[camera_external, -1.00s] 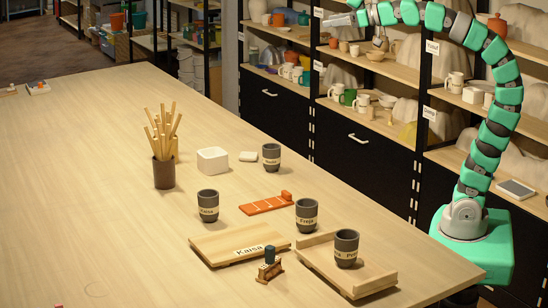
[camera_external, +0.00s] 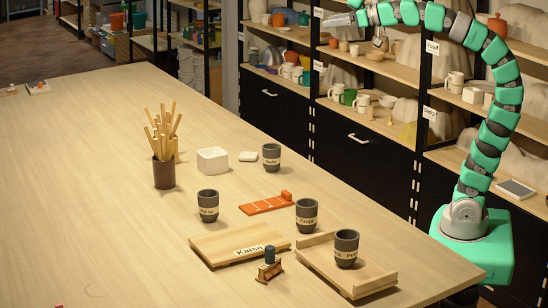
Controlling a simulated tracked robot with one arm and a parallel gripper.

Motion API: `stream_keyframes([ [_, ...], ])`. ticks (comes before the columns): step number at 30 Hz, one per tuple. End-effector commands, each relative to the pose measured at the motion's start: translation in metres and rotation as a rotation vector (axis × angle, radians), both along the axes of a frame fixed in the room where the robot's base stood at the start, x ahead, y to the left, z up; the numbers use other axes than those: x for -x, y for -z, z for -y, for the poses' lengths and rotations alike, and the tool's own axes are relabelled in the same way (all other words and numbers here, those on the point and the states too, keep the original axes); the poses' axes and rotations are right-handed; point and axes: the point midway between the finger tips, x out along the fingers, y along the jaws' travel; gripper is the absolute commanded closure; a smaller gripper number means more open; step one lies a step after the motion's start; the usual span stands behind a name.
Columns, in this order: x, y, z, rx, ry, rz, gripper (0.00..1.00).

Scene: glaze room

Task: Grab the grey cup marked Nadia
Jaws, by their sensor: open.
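Several dark grey cups with pale name bands stand upright on the table. The back cup (camera_external: 271,157) has a small band that is hard to read; it may say Nadia. The left cup (camera_external: 208,206) has a band I cannot read surely. Another cup (camera_external: 307,215) has a band that looks like Freja. The front cup (camera_external: 347,249) stands on a wooden tray (camera_external: 375,286); its band shows only parts of names. My gripper (camera_external: 337,20) is open at the top edge, high above and apart from all the cups, with its tips pointing left.
A board marked Kaisa (camera_external: 215,244) and a stamp (camera_external: 269,265) are in front. The table's left side is mostly clear.

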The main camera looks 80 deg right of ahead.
Motion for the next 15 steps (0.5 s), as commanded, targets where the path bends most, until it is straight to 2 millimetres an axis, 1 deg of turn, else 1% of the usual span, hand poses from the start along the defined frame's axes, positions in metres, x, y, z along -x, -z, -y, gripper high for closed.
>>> stream_keyframes([
  [2, -0.006, 0.009, 0.001, 0.0, 0.001, -0.009, 0.22],
  [5, -0.026, 0.041, 0.005, 0.002, 0.004, -0.032, 0.22],
  [8, -0.055, 0.097, 0.011, 0.004, 0.006, -0.071, 0.22],
  [9, -0.066, 0.122, 0.013, 0.004, 0.006, -0.083, 0.22],
  [11, -0.079, 0.161, 0.016, 0.004, 0.007, -0.104, 0.22],
  [12, -0.086, 0.188, 0.018, 0.005, 0.008, -0.119, 0.22],
  [14, -0.095, 0.227, 0.021, 0.006, 0.008, -0.141, 0.22],
  [15, -0.098, 0.254, 0.021, 0.006, 0.007, -0.158, 0.22],
])
